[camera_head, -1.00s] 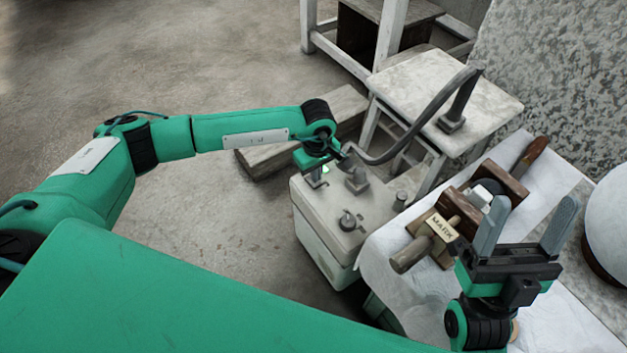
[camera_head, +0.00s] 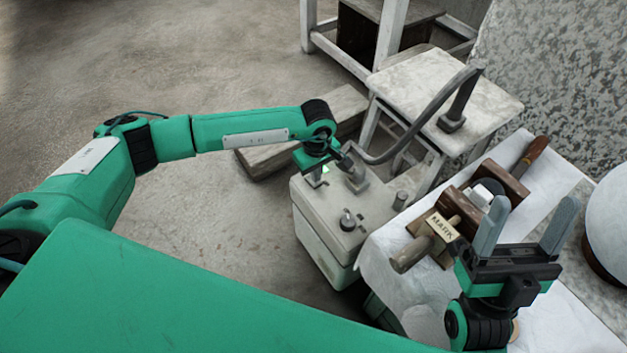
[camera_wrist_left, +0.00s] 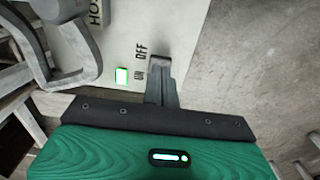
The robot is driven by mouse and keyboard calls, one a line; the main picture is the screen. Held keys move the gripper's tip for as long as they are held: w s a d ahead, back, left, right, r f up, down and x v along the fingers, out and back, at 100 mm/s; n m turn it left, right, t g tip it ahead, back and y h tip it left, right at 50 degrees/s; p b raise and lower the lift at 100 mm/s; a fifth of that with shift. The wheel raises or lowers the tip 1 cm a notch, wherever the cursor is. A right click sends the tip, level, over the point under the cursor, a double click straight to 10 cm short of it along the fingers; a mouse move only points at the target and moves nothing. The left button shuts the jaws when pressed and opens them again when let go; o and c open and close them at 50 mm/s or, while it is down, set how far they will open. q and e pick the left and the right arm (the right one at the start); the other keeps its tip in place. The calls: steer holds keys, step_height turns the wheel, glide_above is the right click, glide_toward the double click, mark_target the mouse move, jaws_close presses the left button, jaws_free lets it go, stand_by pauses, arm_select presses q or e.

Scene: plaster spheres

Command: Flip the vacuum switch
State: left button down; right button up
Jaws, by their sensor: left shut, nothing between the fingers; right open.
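The vacuum (camera_head: 325,232) is a pale box on the floor beside the cloth-covered table. In the left wrist view, its top panel (camera_wrist_left: 120,40) carries ON and OFF labels and a lit green lamp (camera_wrist_left: 122,75). My left gripper (camera_head: 317,180) is over the panel's far left corner, pointing down. In the wrist view its shut, empty fingers (camera_wrist_left: 161,68) reach the panel right beside the labels. The switch is hidden at or under the fingertips, so its position and any contact cannot be told. My right gripper (camera_head: 527,228) is open and empty over the table.
A grey hose (camera_head: 415,125) arches from the vacuum to a nozzle on a small stool (camera_head: 490,105). A knob (camera_head: 347,220) stands on the vacuum top. A wooden clamp with a MARK tag (camera_head: 441,227) lies on the cloth-covered table. A white sphere (camera_head: 610,225) is at right.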

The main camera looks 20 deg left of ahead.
arm_select(q)
steer(key=shift+f+b, duration=0.6)
steer(key=shift+f, duration=0.25)
stand_by(0.3)
steer(key=shift+r+p, duration=2)
steer(key=shift+r, duration=1.55)
